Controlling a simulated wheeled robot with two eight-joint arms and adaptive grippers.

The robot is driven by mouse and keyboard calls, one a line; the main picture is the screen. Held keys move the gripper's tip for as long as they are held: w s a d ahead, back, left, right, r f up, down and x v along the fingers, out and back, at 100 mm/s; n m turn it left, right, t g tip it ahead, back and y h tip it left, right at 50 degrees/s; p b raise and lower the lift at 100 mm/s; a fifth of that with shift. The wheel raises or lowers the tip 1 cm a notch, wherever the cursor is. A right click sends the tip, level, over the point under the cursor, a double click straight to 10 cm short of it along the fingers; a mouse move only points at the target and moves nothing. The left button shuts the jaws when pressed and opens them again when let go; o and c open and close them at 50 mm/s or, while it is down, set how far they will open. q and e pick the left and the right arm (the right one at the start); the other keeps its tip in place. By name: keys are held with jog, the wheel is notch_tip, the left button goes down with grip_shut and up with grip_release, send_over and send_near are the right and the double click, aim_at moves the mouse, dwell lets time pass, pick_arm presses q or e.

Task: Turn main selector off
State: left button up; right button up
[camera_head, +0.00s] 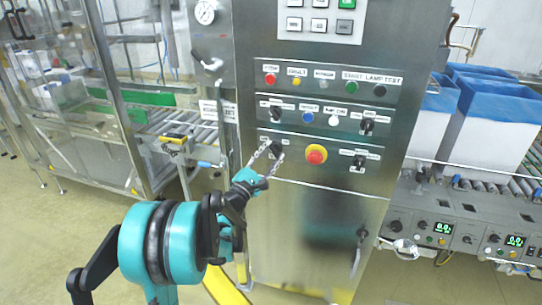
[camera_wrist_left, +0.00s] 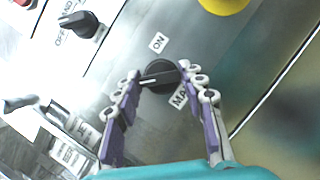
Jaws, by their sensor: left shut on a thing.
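The main selector (camera_wrist_left: 160,74) is a round black knob with a white pointer line on the steel panel. In the left wrist view its line points left, with an "ON" label above it and a partly hidden "MA…" label below. My left gripper (camera_wrist_left: 161,80) has its two chain-like fingers on either side of the knob, closed on it. In the head view the left gripper (camera_head: 268,158) reaches the selector (camera_head: 277,150) at the lower left of the cabinet's controls; the fingers partly cover it. My right gripper is not in view.
A red emergency stop on a yellow ring (camera_head: 316,154) sits just right of the selector. Rows of buttons and knobs (camera_head: 322,84) lie above. A roller conveyor (camera_head: 180,128) is at left, and blue-lined boxes (camera_head: 500,105) are at right.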

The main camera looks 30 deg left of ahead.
pick_arm(q)
jog(key=o, duration=1.2)
jog(key=shift+c, duration=0.2)
jog(key=shift+s, duration=0.1)
jog(key=v, duration=1.2)
jog(key=shift+d, duration=0.2)
